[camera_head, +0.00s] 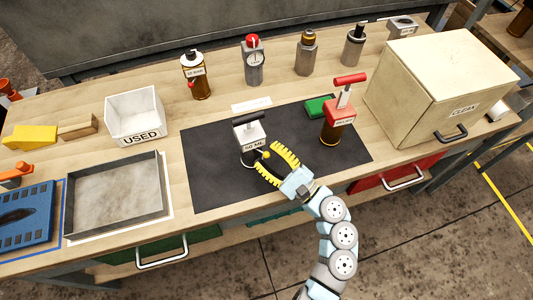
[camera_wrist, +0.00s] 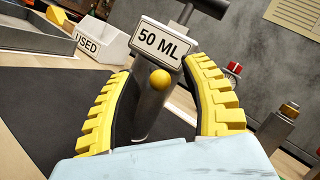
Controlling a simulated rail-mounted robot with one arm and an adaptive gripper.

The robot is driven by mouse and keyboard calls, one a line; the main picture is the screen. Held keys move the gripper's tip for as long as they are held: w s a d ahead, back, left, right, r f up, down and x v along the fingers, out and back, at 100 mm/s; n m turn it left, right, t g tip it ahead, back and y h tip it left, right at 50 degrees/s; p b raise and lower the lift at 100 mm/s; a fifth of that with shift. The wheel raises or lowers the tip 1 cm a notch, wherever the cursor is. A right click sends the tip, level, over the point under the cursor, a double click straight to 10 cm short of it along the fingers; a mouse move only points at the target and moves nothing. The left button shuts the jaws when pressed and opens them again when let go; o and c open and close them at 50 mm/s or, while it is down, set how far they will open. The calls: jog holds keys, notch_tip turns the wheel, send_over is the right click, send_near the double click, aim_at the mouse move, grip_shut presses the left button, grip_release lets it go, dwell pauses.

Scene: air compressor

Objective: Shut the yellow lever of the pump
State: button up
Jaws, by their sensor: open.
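The pump (camera_head: 249,131) stands on the dark mat, with a black T-handle and a "50 ML" label. In the wrist view its grey body (camera_wrist: 145,108) rises between my fingers. The yellow ball of its lever (camera_head: 266,155) is on the side facing my gripper; in the wrist view the ball (camera_wrist: 160,79) sits just below the label. The lever's stem is mostly hidden behind the ball. My gripper (camera_head: 267,158) is open, its ribbed yellow fingers either side of the ball. In the wrist view my gripper (camera_wrist: 158,70) shows a gap on both sides of the ball.
A red-handled pump (camera_head: 338,118) and a green block (camera_head: 319,106) are at the mat's right. An open metal tray (camera_head: 116,195) and a white "USED" bin (camera_head: 135,113) are at left. A "CLEAN" box (camera_head: 440,80) stands at right. Bottles line the back. The mat's left part is clear.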

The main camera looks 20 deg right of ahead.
jog(key=shift+w+a+r, duration=0.1)
jog(key=shift+w, duration=0.05)
grip_shut()
